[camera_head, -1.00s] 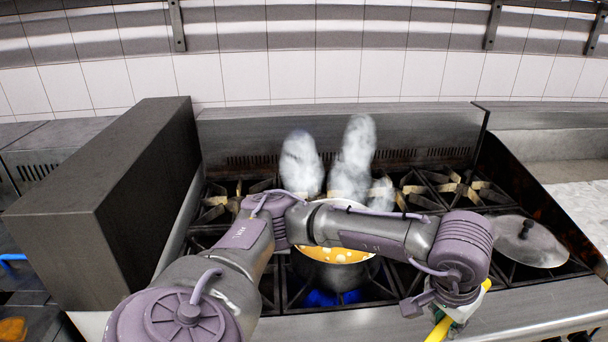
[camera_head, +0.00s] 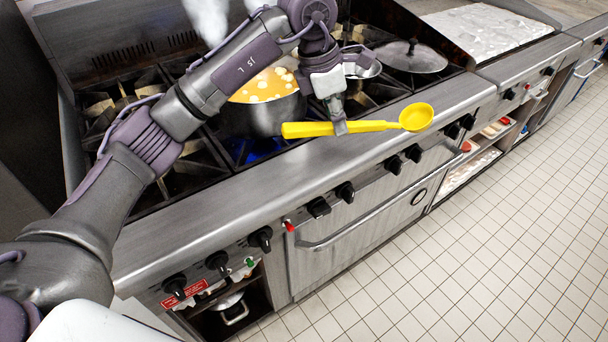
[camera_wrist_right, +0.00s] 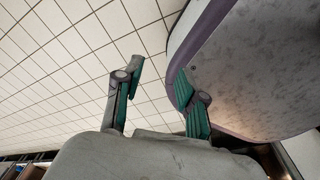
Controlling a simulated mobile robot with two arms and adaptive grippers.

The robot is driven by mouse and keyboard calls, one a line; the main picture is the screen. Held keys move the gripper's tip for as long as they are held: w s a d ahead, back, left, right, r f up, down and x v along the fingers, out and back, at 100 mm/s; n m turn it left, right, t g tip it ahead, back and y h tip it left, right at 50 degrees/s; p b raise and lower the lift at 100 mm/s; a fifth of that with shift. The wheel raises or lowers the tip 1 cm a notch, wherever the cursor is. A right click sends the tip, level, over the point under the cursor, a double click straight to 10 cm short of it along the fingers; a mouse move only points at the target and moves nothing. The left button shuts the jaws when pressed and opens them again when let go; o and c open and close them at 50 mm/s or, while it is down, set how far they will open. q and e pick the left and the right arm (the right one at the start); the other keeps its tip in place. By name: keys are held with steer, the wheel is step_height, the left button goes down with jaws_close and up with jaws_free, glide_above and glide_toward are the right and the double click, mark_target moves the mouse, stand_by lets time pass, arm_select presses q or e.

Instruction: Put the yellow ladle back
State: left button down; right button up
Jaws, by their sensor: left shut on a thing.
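The yellow ladle (camera_head: 371,126) is in my left gripper (camera_head: 338,122), gripped partway along its handle. It is held roughly level over the front edge of the stove, with the thick handle end to the left and the round bowl to the right. The fingers partly hide the handle. My right gripper (camera_wrist_right: 160,76) shows only in the right wrist view. Its green-padded fingers are apart with nothing between them.
A pot (camera_head: 262,117) of orange soup with pale pieces stands over a blue flame, with steam behind it. A metal lid (camera_head: 410,58) lies at the stove's right. Knobs line the stove front (camera_head: 300,215). The tiled floor (camera_head: 500,250) at right is clear.

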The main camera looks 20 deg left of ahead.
arm_select(q)
steer(key=n, duration=0.1)
steer(key=d+n, duration=0.1)
steer(key=w+n+t+b, duration=0.1)
steer(key=shift+d+f, duration=0.25)
steer(key=shift+w+d+n+t, duration=0.2)
steer(key=shift+n+t, duration=0.1)
steer(key=shift+n, duration=0.4)
steer(key=p, duration=0.1)
glide_above(295, 168)
steer(key=f, duration=0.4)
steer(key=s+f, duration=0.1)
steer(key=f, duration=0.1)
steer(key=shift+a+f, duration=0.35)
steer(key=shift+a, duration=0.05)
step_height(295, 168, down, 4)
steer(key=shift+r+p, duration=0.1)
steer(key=shift+p, duration=0.4)
arm_select(e)
steer(key=shift+s+a, duration=0.35)
steer(key=shift+s, duration=0.3)
arm_select(q)
steer(key=shift+f, duration=0.25)
arm_select(e)
steer(key=shift+f, duration=0.15)
